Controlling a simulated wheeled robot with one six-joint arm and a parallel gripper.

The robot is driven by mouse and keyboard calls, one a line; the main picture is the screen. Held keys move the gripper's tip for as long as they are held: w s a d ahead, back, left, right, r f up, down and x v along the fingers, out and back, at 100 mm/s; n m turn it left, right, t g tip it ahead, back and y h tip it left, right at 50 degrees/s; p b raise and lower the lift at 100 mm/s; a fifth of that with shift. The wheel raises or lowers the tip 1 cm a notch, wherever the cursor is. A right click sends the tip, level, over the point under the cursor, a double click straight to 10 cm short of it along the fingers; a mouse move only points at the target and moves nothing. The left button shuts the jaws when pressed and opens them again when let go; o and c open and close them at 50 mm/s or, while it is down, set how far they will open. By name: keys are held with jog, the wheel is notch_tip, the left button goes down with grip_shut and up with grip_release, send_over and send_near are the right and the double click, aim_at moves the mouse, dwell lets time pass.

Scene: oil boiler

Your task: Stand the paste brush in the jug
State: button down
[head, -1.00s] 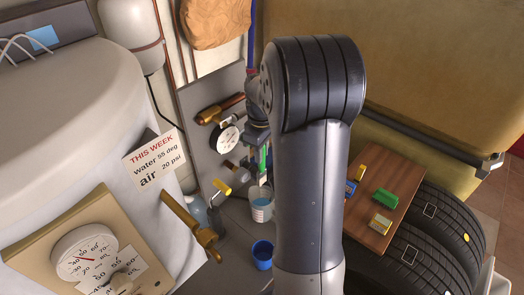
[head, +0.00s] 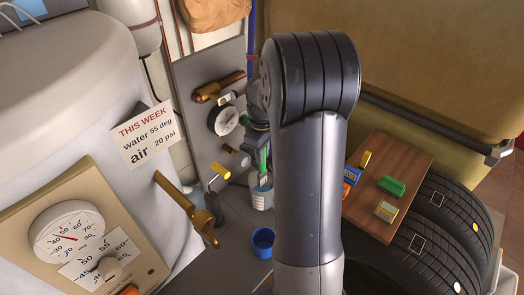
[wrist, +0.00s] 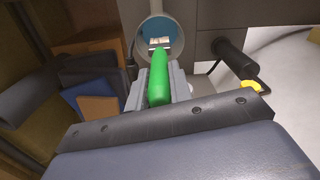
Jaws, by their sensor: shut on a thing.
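The paste brush has a green handle (wrist: 159,78), which also shows as a thin green strip in the head view (head: 264,160). My gripper (wrist: 158,88) is shut on this handle; in the head view it (head: 260,147) is partly hidden by my arm.
A blue cup (head: 263,241) stands on the floor in front. A brass valve (head: 188,205) and a yellow-handled tap (head: 217,176) jut out at the left. A wooden board (head: 404,165) with small boxes lies on tyres (head: 440,235) at the right.

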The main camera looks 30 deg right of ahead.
jog(key=shift+f+b, duration=1.55)
jog(key=shift+f, duration=1)
jog(key=c, duration=1.2)
grip_release()
jog(key=shift+r, duration=0.1)
notch_tip(320, 180, up, 11)
jog(key=shift+f, duration=0.15)
